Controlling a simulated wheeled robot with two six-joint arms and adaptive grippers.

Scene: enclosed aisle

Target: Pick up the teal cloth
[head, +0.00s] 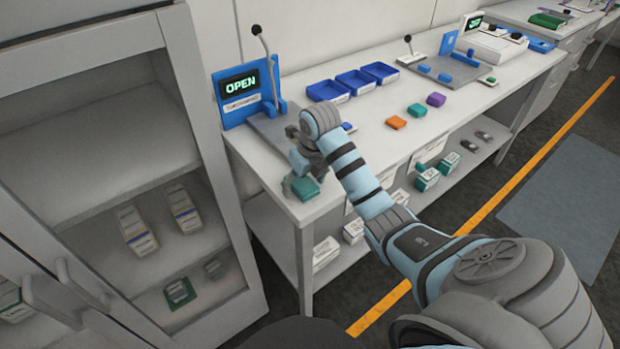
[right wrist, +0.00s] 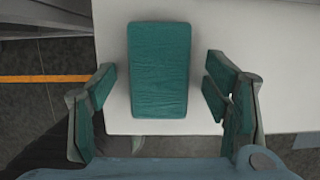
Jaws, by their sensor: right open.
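The teal cloth (head: 305,188) is a small folded block at the near left corner of the white workbench. In the right wrist view the teal cloth (right wrist: 160,68) lies flat on the white top, between my open fingers, with a gap on each side. My right gripper (head: 303,172) is just above the cloth and hides part of it in the head view. In the right wrist view my right gripper (right wrist: 160,88) is open and empty, its teal-padded fingers on either side of the cloth. My left gripper is not in view.
A blue stand with an "OPEN" display (head: 240,88) and lever is beside a grey plate (head: 268,128). Blue trays (head: 355,82), an orange block (head: 396,123), another teal block (head: 417,110) and a purple block (head: 436,99) are farther along. A grey cabinet (head: 185,60) stands left.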

